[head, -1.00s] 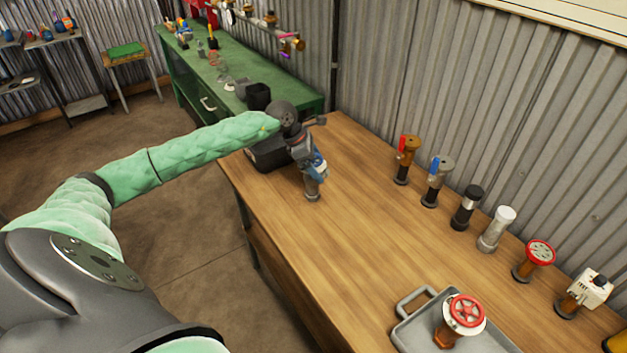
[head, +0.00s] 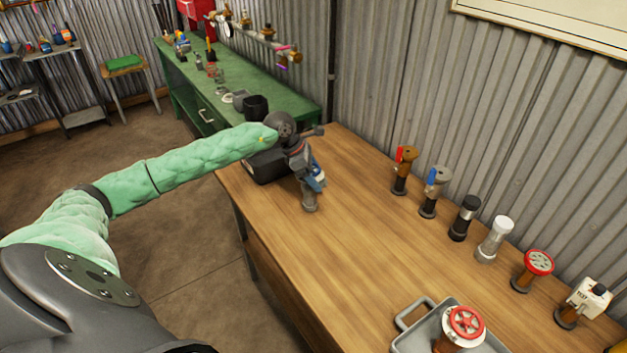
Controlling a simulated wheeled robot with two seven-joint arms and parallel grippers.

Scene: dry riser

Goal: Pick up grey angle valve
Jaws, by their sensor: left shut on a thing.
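My right gripper is not in view.
A row of fittings stands along the wall: an orange-brown valve with red lever (head: 404,170), a grey valve with blue lever (head: 433,192) and several others. A grey tray (head: 411,340) with a red-wheeled valve (head: 465,323) is at the front. The table's middle is clear.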

